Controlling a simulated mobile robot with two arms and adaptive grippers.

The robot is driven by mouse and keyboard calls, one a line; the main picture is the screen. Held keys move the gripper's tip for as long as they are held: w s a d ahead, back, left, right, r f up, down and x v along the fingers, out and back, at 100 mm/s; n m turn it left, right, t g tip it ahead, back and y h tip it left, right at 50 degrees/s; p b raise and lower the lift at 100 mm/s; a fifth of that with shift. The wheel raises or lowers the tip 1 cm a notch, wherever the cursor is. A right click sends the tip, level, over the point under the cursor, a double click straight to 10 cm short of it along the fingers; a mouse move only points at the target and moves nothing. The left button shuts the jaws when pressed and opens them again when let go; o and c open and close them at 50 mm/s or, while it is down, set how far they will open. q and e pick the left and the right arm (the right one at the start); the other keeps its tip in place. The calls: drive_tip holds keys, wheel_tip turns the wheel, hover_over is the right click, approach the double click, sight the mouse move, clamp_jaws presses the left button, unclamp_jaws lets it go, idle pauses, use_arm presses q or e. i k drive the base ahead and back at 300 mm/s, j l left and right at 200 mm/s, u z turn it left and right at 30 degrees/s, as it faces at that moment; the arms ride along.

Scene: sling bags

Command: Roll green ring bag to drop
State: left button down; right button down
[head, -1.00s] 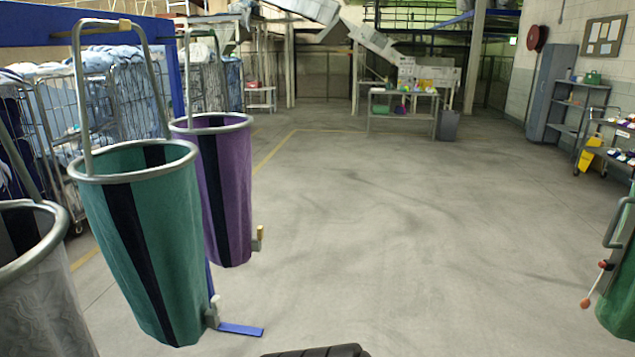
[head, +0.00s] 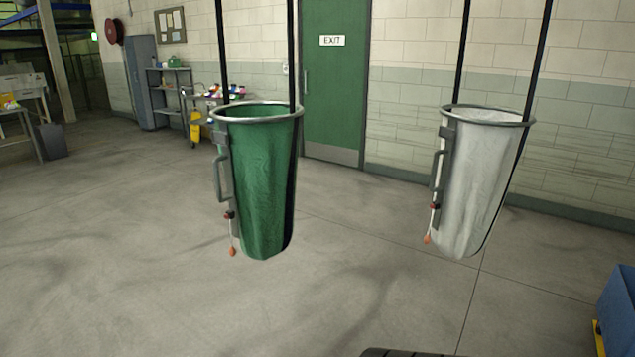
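A green ring bag (head: 263,180) hangs upright from dark straps left of centre in the head view. It has a metal ring rim, a grey side handle (head: 219,177) and a cord with an orange-red end (head: 232,251). A white ring bag (head: 474,185) of the same kind hangs to its right, with its own handle and cord. Both hang clear of the floor and apart from each other. Neither of my grippers shows in the head view.
Open concrete floor (head: 130,260) lies in front and to the left. A green exit door (head: 335,80) and block wall stand behind the bags. A blue bin (head: 617,305) is at the lower right. Shelves (head: 170,88) and a loaded cart (head: 205,105) stand at the back left.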

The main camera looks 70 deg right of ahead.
sight(258, 142)
drive_tip(key=z, duration=1.65)
